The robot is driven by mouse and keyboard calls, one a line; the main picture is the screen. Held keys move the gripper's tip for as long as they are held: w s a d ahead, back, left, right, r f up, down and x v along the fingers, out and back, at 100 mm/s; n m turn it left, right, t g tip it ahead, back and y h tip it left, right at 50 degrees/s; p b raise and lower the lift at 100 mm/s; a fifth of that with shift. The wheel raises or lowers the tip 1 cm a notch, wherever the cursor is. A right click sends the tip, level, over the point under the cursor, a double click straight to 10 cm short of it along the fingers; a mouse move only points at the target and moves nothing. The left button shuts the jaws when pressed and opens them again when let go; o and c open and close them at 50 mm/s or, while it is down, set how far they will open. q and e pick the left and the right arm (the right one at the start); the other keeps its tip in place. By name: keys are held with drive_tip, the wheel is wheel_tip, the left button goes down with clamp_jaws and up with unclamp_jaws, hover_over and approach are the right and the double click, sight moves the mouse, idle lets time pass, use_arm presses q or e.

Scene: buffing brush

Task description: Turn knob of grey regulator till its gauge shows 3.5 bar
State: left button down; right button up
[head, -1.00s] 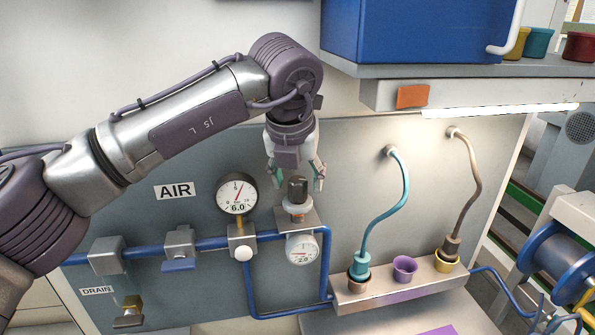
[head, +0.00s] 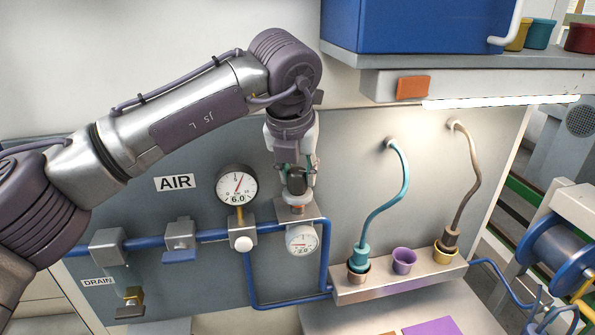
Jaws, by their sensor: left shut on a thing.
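The grey regulator (head: 298,211) sits on the blue pipe of the panel, with a dark knob (head: 297,184) on top and an orange ring below the knob. Its small white gauge (head: 302,239) hangs beneath, tilted; its digits look like 2.0 but are small. My left gripper (head: 297,182) points down over the regulator, its fingers shut on the knob from both sides. The fingers and palm hide part of the knob. My right gripper is not in view.
A larger gauge (head: 236,185) reading 6.0 stands just left of the regulator. Blue pipe (head: 212,236) runs along the panel. A teal hose (head: 389,207) and a brown hose (head: 472,180) are to the right, by a metal cup rail (head: 375,290). A shelf (head: 480,80) overhangs at upper right.

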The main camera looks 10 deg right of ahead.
use_arm(q)
drive_tip(key=shift+m+h+b, duration=0.3)
drive_tip(key=shift+m+b, duration=0.2)
drive_tip(key=shift+m, duration=0.2)
drive_tip(key=shift+m+h+b, duration=0.3)
drive_tip(key=shift+m, duration=0.5)
drive_tip(key=m+g, duration=0.1)
drive_tip(key=m, duration=0.1)
drive_tip(key=shift+r+m+h, duration=0.1)
drive_tip(key=shift+m+h, duration=0.2)
drive_tip(key=shift+h, duration=0.1)
drive_tip(key=m, duration=0.1)
drive_tip(key=m+g+p, duration=0.1)
drive_tip(key=m, duration=0.1)
drive_tip(key=shift+r+m+g+h, duration=0.1)
drive_tip(key=shift+m+g+h, duration=0.2)
drive_tip(key=shift+m+g+p, duration=0.7)
drive_tip(key=shift+m+p, duration=0.5)
drive_tip(key=shift+m, duration=0.7)
